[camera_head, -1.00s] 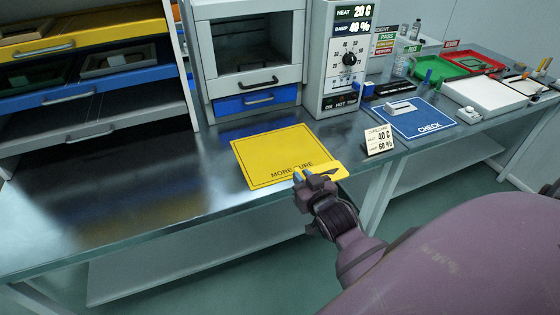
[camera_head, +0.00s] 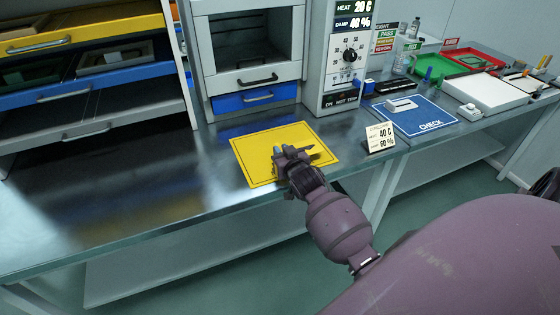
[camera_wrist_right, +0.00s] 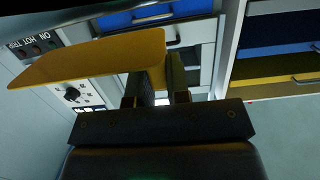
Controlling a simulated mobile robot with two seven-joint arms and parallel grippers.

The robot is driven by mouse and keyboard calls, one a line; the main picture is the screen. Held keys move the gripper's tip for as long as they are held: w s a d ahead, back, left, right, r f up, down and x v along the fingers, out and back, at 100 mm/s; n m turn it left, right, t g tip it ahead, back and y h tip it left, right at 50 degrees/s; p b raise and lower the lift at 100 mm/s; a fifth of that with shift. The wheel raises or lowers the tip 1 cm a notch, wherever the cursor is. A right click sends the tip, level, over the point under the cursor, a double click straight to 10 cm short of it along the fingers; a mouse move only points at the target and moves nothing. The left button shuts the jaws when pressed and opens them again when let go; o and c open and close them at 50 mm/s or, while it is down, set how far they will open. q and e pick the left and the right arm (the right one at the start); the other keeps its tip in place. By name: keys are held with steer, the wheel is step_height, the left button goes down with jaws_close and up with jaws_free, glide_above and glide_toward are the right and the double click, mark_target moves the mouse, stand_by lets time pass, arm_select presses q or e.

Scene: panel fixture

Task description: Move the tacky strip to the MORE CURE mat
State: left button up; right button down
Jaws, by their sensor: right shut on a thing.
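The yellow MORE CURE mat (camera_head: 262,150) lies flat on the metal bench. My right gripper (camera_head: 291,153) is over the mat's front right part and covers its printed label. In the right wrist view my right gripper (camera_wrist_right: 161,82) is shut on a flat amber strip (camera_wrist_right: 85,62), which sticks out to the left of the fingers. In the head view the strip is hard to pick out against the yellow mat, and I cannot tell whether it touches the mat. My left gripper is not in view.
The cure oven (camera_head: 250,58) stands behind the mat, with a dial panel (camera_head: 345,62) beside it. A small reading card (camera_head: 380,138) stands right of the mat, before the blue CHECK mat (camera_head: 425,122). Shelves (camera_head: 90,85) stand at left. The bench left of the mat is bare.

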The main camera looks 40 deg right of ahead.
steer(key=f, duration=0.2)
steer(key=f+b, duration=0.1)
steer(key=shift+w+f, duration=0.25)
steer(key=shift+f, duration=0.15)
steer(key=shift+w+d+f, duration=0.1)
steer(key=shift+w, duration=0.05)
steer(key=shift+f, duration=0.1)
steer(key=c, duration=1.1)
jaws_free()
